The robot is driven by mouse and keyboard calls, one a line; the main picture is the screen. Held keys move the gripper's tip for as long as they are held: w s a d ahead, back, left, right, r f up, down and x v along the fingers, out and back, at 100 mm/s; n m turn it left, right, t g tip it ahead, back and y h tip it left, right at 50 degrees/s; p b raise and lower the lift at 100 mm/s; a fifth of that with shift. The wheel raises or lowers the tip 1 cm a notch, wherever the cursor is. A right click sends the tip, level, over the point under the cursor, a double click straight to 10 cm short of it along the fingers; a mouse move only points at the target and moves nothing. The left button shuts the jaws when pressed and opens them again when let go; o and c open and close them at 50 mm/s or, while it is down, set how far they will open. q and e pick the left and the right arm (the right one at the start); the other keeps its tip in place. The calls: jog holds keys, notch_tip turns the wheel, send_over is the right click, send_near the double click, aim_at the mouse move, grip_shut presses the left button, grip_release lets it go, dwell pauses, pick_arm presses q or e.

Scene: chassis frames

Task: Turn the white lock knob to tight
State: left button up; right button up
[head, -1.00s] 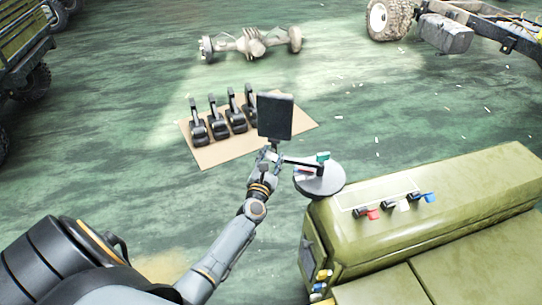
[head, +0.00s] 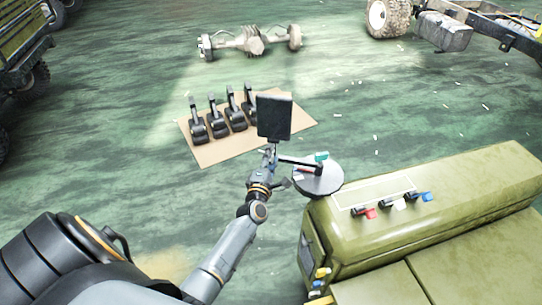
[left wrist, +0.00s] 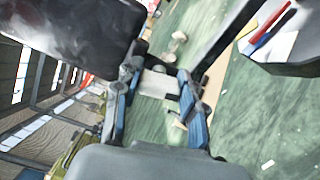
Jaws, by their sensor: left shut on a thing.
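My left gripper (head: 269,160) is just below a black rectangular panel (head: 274,117), by the black arm (head: 298,162) that joins it to a round grey disc (head: 319,178). In the left wrist view my left gripper (left wrist: 160,90) has its two blue-grey fingers on either side of a small white piece (left wrist: 157,84), which I take as the white lock knob. The gripper is shut on it. The knob's markings are not readable, and it is hidden behind the gripper in the head view. My right gripper is not in view.
The disc carries a teal piece (head: 321,156) and a small red piece. A green hood (head: 440,200) with red (head: 370,213), white (head: 400,204) and blue (head: 427,196) levers stands right. Several black pedals lie on a cardboard sheet (head: 208,155) behind. An axle (head: 250,42) lies farther back.

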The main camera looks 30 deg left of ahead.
pick_arm(q)
jog(key=shift+m, duration=1.2)
jog(key=shift+f, duration=0.1)
jog(key=o, duration=1.2)
jog(key=shift+c, duration=0.2)
jog(key=v, duration=1.2)
